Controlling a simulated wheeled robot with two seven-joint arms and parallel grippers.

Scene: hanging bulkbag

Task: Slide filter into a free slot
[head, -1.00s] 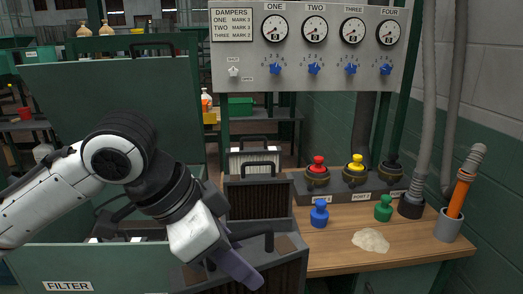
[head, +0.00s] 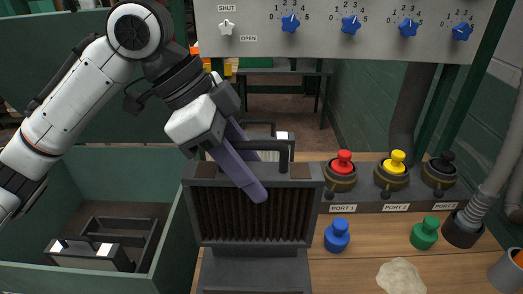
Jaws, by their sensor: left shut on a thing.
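My left gripper (head: 250,178) reaches in from the upper left. It is shut on a filter (head: 252,218), which is upright with a dark pleated face, a grey frame and a black handle on top. The gripper's purple fingers cross the handle and the upper face of the filter. The filter stands over a dark grey slotted housing (head: 255,272); I cannot tell how deep its lower edge sits. Another black handle shows just behind it, mostly hidden. My right gripper is not in view.
A green bin (head: 172,235) at the left holds another filter (head: 88,256). Right of the housing, a wooden bench (head: 340,270) carries red, yellow and black capped ports, loose blue and green plugs and a pale powder heap. A dial panel (head: 330,35) hangs above.

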